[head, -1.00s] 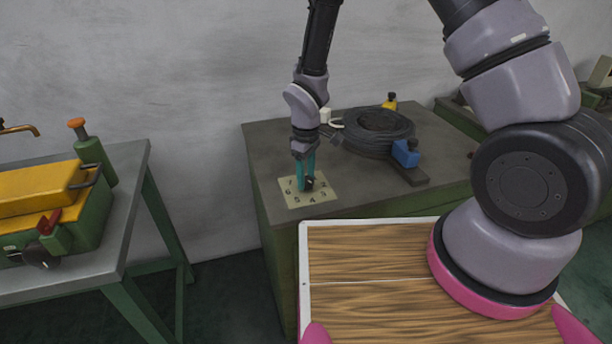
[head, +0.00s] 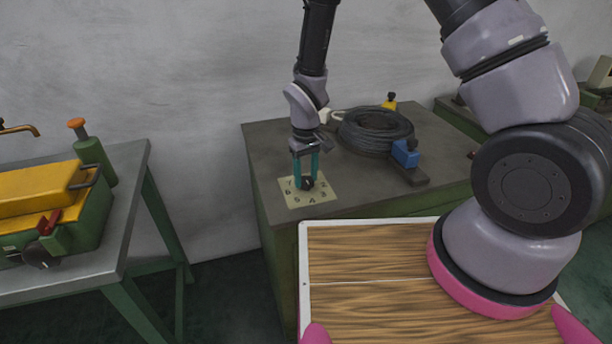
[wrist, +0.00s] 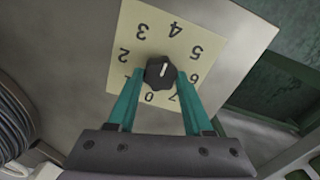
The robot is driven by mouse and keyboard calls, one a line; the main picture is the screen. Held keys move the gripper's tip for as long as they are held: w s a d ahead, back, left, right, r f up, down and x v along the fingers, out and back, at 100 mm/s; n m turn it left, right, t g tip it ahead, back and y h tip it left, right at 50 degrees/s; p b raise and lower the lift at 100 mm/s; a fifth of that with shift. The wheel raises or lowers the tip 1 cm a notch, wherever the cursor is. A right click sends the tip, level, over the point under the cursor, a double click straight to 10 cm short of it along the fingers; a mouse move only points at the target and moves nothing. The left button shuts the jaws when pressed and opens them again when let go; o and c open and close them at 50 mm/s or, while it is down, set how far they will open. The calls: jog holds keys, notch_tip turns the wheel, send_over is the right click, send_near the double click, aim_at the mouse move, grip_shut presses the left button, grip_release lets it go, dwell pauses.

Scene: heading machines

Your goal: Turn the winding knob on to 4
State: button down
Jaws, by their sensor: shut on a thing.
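The black winding knob (wrist: 160,72) stands on a cream dial plate (wrist: 128,36) printed with digits around it. The plate also shows in the head view (head: 325,194), on the bench top. A short white mark on the knob points up in the wrist view, roughly toward the 4 (wrist: 176,28); the exact alignment is hard to tell. My gripper (wrist: 160,73) has its two teal fingers on either side of the knob, shut on it. In the head view my gripper (head: 307,182) points straight down over the plate. The 1 is partly hidden by a finger.
A dark cable coil (head: 375,131) and a blue block (head: 405,153) lie behind and right of the dial on the grey bench (head: 270,150). A table with a yellow and green machine (head: 50,200) stands at left. A wood-topped surface (head: 370,250) is in front.

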aim_at(306, 179)
jog(key=shift+c, duration=1.5)
grip_release()
jog(key=shift+r, duration=0.1)
notch_tip(306, 179, up, 11)
